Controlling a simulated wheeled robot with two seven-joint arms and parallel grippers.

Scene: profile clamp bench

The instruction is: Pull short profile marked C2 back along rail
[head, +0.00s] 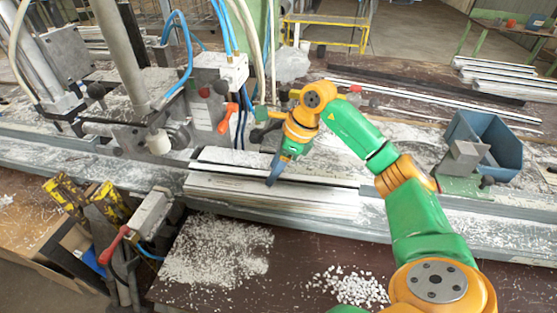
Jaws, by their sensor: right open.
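Pale, long profiles (310,203) lie side by side on the rail (455,228) in the middle of the head view. No C2 mark can be read at this size, so I cannot tell which one is the short profile C2. My right arm comes in from the right, and its gripper (273,180) points down at the profiles near their middle. The right gripper is open; its fingertips are at the profiles' edge, and I cannot tell whether they touch. My left gripper is not in view.
A clamp machine with a grey column (120,55) and blue hoses stands at the left. A red-handled clamp (117,243) is at the front left. A blue bin (487,140) stands at the right. White chips (220,252) cover part of the dark front bench.

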